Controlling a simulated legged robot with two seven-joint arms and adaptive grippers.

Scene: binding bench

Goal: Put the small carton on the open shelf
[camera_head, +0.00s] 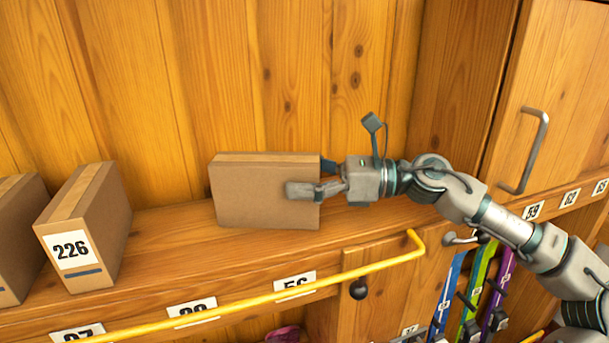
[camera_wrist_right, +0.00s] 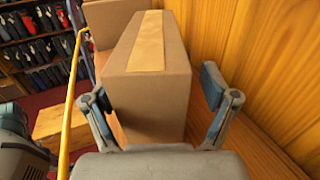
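A plain brown carton (camera_head: 262,192) stands upright on the open wooden shelf (camera_head: 180,247), close to the back wall. It also shows in the right wrist view (camera_wrist_right: 150,85), with a paler tape strip along its top. My right gripper (camera_head: 314,178) reaches in from the right at the carton's right end. One finger lies across its front face and the other is behind it. In the right wrist view the gripper (camera_wrist_right: 156,95) straddles the carton, with a visible gap at the right-hand finger, so it is open around it. My left gripper is not in view.
A carton labelled 226 (camera_head: 90,222) and another at the left edge (camera_head: 14,235) stand on the shelf. A yellow rail (camera_head: 250,302) runs along the front. A closed cupboard door with a metal handle (camera_head: 531,150) is at the right. Coloured straps (camera_head: 472,290) hang below.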

